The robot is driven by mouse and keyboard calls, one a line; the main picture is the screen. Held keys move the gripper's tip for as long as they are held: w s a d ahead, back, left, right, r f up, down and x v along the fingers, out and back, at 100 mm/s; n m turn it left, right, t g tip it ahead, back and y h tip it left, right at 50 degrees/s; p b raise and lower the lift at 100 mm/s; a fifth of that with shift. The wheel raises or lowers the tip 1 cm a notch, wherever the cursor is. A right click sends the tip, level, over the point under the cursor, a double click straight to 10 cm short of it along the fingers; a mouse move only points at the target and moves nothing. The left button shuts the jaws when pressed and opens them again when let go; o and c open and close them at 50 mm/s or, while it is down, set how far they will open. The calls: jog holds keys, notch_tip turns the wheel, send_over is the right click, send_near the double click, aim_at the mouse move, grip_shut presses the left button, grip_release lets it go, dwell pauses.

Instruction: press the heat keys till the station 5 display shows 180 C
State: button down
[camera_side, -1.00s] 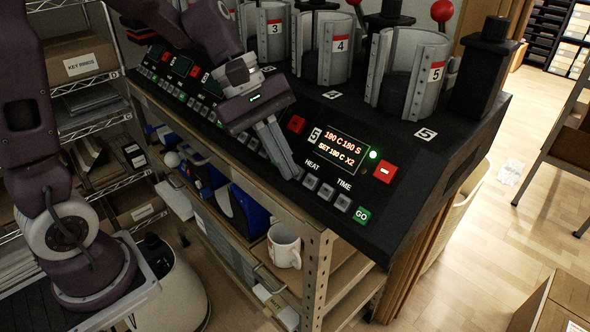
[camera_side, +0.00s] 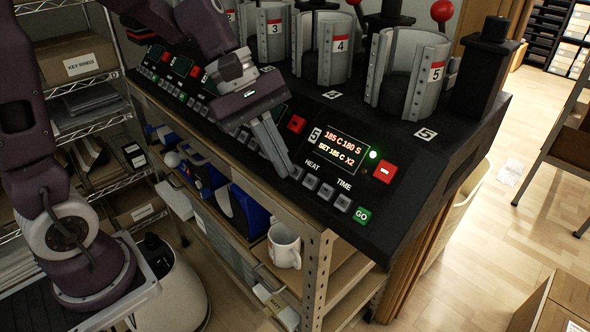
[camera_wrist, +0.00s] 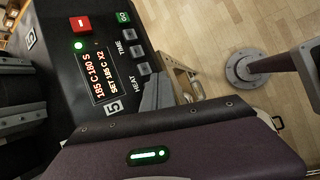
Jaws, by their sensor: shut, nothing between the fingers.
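The same display (camera_wrist: 97,72) shows sideways in the wrist view with the same figures. The HEAT label (camera_side: 312,164) is under the display, with grey heat keys (camera_side: 311,181) below it. My gripper (camera_side: 287,170) is shut and empty, its fingertips at the leftmost heat key and covering part of it. I cannot tell whether they touch it. In the wrist view, my fingertips (camera_wrist: 154,84) are beside the HEAT end of the key row.
The TIME keys (camera_side: 343,203) and the green GO key (camera_side: 362,216) continue the row to the right. A red key (camera_side: 384,170) is right of the display. Station 5's metal cradle (camera_side: 407,75) stands behind. A white mug (camera_side: 284,246) is on the shelf below.

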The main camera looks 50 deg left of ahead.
jog(key=shift+s+r, duration=1.75)
jog(key=shift+s, duration=0.15)
dwell(1.4)
jog(key=s+r, duration=0.2)
jog(key=shift+s+r, duration=0.3)
jog(key=shift+s, duration=0.05)
jog(key=w+f, duration=0.6)
jog(key=shift+w, duration=0.2)
dwell(2.0)
jog(key=shift+w+f, duration=0.3)
